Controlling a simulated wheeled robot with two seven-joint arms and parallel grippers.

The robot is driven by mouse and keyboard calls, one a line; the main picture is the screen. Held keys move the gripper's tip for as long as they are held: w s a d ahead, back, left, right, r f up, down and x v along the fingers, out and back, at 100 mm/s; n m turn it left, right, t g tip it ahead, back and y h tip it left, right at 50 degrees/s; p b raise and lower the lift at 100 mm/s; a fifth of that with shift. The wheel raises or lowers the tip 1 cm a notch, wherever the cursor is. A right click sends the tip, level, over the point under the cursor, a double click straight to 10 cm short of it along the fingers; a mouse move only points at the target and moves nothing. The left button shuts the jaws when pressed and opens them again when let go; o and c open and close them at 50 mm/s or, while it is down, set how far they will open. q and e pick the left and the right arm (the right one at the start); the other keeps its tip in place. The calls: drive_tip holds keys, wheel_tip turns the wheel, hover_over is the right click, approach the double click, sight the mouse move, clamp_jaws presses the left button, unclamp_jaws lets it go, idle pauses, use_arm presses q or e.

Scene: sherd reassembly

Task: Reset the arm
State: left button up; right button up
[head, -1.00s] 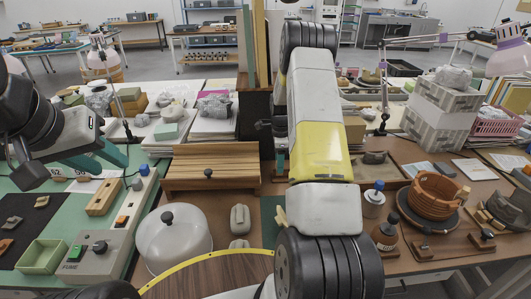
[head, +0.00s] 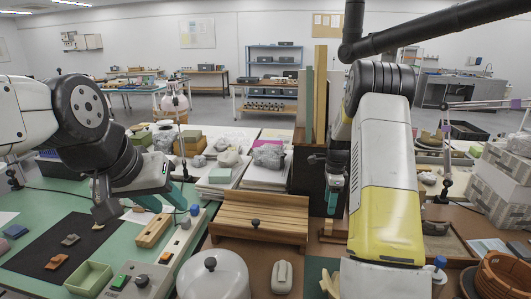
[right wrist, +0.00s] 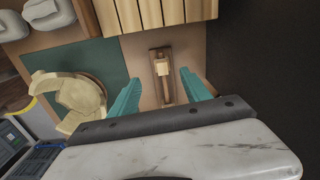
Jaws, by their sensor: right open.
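My left gripper (head: 166,198) hangs over the green bench at the left of the head view, its two teal fingers apart with nothing seen between them. My right gripper (head: 335,188) is near the middle of the head view, partly hidden by its own arm. In the right wrist view its teal fingers (right wrist: 160,82) are spread and empty. Below them a small wooden stand with a pale block (right wrist: 162,70) lies on the brown surface. A cream curved vessel piece (right wrist: 70,98) sits on a dark green mat (right wrist: 105,62), left of the fingers.
A slatted wooden rack (head: 262,215) stands mid-bench, with a white domed lid (head: 213,278) in front. A black mat with sherds (head: 58,243) and a green tray (head: 90,277) lie left. A terracotta bowl (head: 505,275) is at right. A dark upright panel (head: 308,170) stands behind the rack.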

drive_tip(key=s+a+r+n+t, duration=0.1)
drive_tip(key=s+a+r+n, duration=0.25)
drive_tip(key=r, duration=0.35)
drive_tip(key=s+a+r+n+t+y, duration=0.1)
drive_tip(key=s+a+r+n, duration=0.2)
drive_tip(key=s+r, duration=0.3)
drive_tip(key=s+a+r+n+t, duration=0.1)
drive_tip(key=s+a+r+n, duration=0.2)
drive_tip(key=r, duration=0.5)
drive_tip(key=s+a+r+n+t, duration=0.1)
drive_tip(key=s+a+n, duration=0.1)
drive_tip(key=s, duration=0.4)
drive_tip(key=s+a+r+n+t, duration=0.1)
drive_tip(key=s+a+n, duration=0.1)
drive_tip(key=s+n, duration=0.3)
drive_tip(key=s+a+r+n+t+y, duration=0.1)
drive_tip(key=s+n, duration=0.3)
drive_tip(key=s, duration=0.4)
drive_tip(key=shift+a+r, duration=0.6)
drive_tip(key=shift+a, duration=0.25)
